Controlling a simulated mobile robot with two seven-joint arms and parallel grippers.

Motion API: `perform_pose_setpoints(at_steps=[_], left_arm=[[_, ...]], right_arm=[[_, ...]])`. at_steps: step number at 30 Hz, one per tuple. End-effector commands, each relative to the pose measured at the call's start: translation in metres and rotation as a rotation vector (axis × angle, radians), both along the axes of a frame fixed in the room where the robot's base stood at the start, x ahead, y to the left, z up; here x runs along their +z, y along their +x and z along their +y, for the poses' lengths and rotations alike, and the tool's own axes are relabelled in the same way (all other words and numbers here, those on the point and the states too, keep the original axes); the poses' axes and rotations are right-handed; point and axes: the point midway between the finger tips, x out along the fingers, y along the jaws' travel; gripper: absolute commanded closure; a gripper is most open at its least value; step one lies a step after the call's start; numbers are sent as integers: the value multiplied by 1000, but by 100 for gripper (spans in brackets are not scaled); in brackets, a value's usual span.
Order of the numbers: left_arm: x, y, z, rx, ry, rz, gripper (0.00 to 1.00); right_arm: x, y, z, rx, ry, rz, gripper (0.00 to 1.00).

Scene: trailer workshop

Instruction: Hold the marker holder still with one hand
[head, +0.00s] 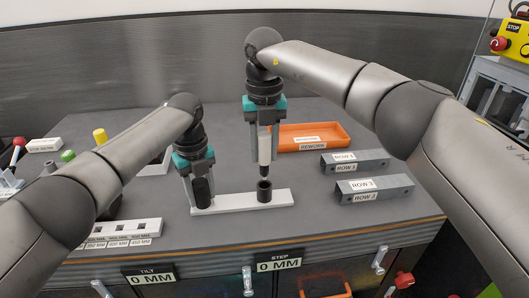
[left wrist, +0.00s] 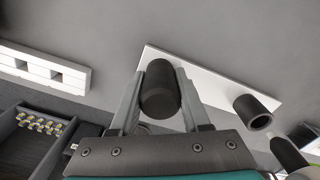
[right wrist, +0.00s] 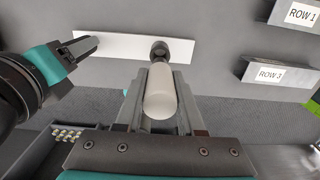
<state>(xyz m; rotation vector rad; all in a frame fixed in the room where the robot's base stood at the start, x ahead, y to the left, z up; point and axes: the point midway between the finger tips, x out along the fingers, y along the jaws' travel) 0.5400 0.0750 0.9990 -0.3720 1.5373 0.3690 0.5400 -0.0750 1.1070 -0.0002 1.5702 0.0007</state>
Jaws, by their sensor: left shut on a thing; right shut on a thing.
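The marker holder is a long white base (head: 240,201) with an open black cup (head: 264,191) near its right part. A black cylinder (head: 203,191) stands at its left end; I cannot tell whether it is a second cup or a capped piece. My left gripper (head: 200,190) is shut on this cylinder, with a finger on each side in the left wrist view (left wrist: 160,92). My right gripper (head: 265,140) is shut on a white marker (head: 265,150), upright with its dark tip down. The tip looks just above the open cup, which also shows in the right wrist view (right wrist: 158,48).
An orange REWORK tray (head: 340,143) lies behind on the right. Two grey row-labelled bars (head: 408,184) lie to the right of the holder. A white slotted block (head: 147,229) is at the front left. Bare bench lies between the holder and the front edge.

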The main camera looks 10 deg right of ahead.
Motion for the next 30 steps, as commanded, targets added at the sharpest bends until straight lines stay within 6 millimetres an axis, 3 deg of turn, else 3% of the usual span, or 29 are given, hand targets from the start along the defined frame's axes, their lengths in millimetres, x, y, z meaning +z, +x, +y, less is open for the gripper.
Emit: perform_pose_setpoints(at_steps=[30], left_arm=[[-1,0,1,1,1,2,100]], right_arm=[[19,0,0,0,0,0,100]])
